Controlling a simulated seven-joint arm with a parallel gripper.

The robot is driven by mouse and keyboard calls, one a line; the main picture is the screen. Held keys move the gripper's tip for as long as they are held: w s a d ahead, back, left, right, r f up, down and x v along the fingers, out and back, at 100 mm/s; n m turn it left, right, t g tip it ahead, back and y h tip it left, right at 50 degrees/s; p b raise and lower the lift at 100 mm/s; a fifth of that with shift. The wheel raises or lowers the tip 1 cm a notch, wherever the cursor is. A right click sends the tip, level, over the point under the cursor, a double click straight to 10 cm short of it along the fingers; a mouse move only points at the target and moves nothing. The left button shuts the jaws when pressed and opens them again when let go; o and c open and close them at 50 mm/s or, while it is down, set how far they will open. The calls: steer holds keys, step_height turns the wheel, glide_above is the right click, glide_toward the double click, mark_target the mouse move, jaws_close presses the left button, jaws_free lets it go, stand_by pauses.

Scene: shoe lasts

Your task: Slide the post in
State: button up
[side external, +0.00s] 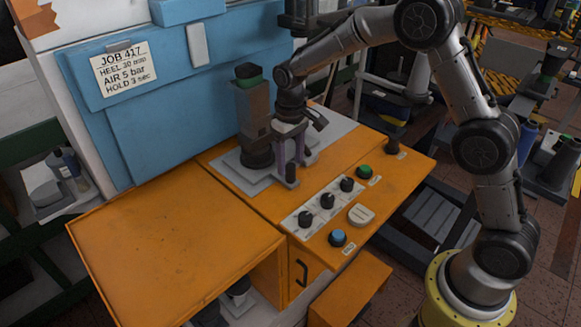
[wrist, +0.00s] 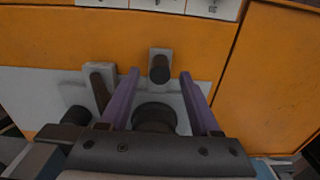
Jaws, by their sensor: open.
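My gripper (side external: 291,158) hangs over the grey plate on the orange bench, in front of a tall dark column (side external: 254,112) with a green top. In the wrist view its two purple fingers stand wide apart, with nothing clamped between them. A short dark upright post (wrist: 160,69) on a grey block stands just beyond the fingertips, between their lines; it also shows in the side view (side external: 291,173). A round black piece (wrist: 154,116) lies lower between the fingers, partly hidden by the gripper body. I cannot tell whether either has a socket.
A grey bracket with a dark brown bar (wrist: 99,86) stands close left of the left finger. Black knobs (side external: 327,201), a green button (side external: 364,172) and a blue button (side external: 337,237) sit on the bench front. The left bench top (side external: 170,255) is clear.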

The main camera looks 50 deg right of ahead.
steer(key=shift+f, duration=1.5)
jaws_close()
steer(key=shift+r, duration=0.1)
